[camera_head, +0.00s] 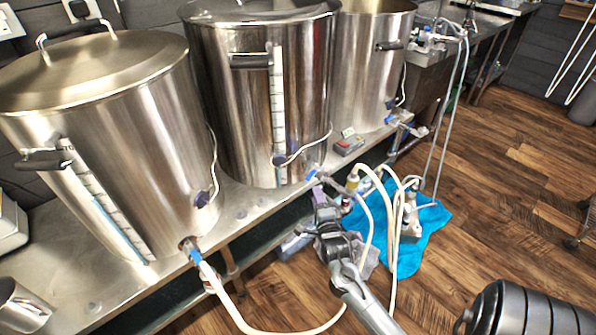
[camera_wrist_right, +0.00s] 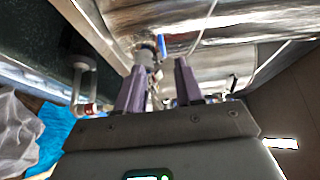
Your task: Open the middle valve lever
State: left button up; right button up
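The middle kettle (camera_head: 230,110) is a large steel pot on the bench. Its valve has a blue lever (camera_head: 313,174) low on the front right side. The lever also shows in the right wrist view (camera_wrist_right: 161,46), just beyond the fingertips and roughly in line with the gap between them. My right gripper (camera_head: 319,191) is close in front of this valve, its purple fingers pointing at it. In the right wrist view the two fingers (camera_wrist_right: 159,78) are apart with nothing clearly held between them. Whether a finger touches the valve cannot be told. My left gripper is not in view.
Steel kettles stand left (camera_head: 110,130) and right (camera_head: 365,70) of the middle one, each with a blue-handled valve. Pale hoses (camera_head: 384,215) loop beside my right arm. A blue cloth (camera_head: 415,240) lies on the wooden floor. A small red-and-grey device (camera_head: 348,145) sits on the bench.

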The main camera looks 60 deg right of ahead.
aim_at(311, 176)
jog(key=b+x, duration=0.3)
jog(key=x, duration=0.6)
jog(key=shift+w+d+b, duration=0.15)
jog(key=shift+b, duration=0.2)
jog(key=shift+w+d+r, duration=0.1)
jog(key=shift+w+d, duration=0.2)
jog(key=c, duration=0.6)
grip_shut()
